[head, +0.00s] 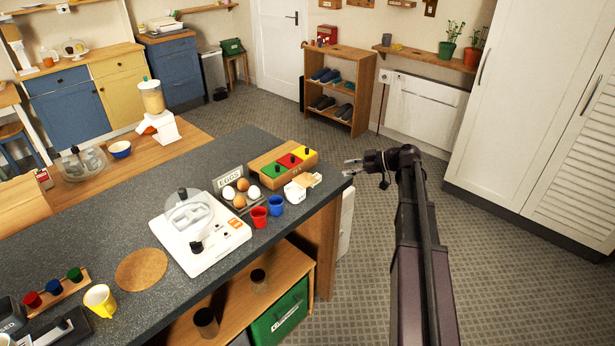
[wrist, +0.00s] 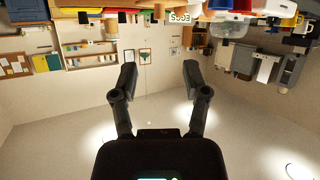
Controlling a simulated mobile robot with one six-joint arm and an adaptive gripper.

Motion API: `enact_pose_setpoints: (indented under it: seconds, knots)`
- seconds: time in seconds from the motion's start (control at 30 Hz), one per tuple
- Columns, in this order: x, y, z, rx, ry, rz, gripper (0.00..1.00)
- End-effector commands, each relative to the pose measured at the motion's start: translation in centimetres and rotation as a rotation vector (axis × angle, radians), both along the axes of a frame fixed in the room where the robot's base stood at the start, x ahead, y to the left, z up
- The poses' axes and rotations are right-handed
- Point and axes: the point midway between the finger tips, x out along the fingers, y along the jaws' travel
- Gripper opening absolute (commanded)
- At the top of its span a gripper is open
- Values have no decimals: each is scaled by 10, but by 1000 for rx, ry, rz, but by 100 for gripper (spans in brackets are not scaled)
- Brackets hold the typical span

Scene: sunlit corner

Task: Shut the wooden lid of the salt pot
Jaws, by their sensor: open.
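The salt pot (head: 294,192) is a small white box near the right end of the dark counter. Its wooden lid (head: 312,180) shows at the pot's back right side and looks tilted open; its exact angle is too small to tell. My gripper (head: 348,167) is to the right of the pot, past the counter's edge, with its fingers pointing left towards it. In the wrist view my gripper (wrist: 159,82) has its fingers spread with nothing between them. I cannot make out the pot for certain in that view.
A red cup (head: 259,217) and a blue cup (head: 276,206) stand in front of the pot. An egg tray (head: 242,208) is to its left. A wooden block with coloured squares (head: 258,166) is behind it. Open floor (head: 500,260) lies to the right.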

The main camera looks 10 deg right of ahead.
Motion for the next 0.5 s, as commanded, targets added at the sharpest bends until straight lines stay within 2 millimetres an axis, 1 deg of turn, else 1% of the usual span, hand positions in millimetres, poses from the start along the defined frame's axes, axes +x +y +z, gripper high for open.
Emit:
enact_pose_setpoints:
  seconds: [0.27,0.37,0.5]
  knots:
    - [4,8,-5,0,2,0,59]
    - [7,15,-9,0,2,0,59]
    - [14,29,-16,0,2,0,59]
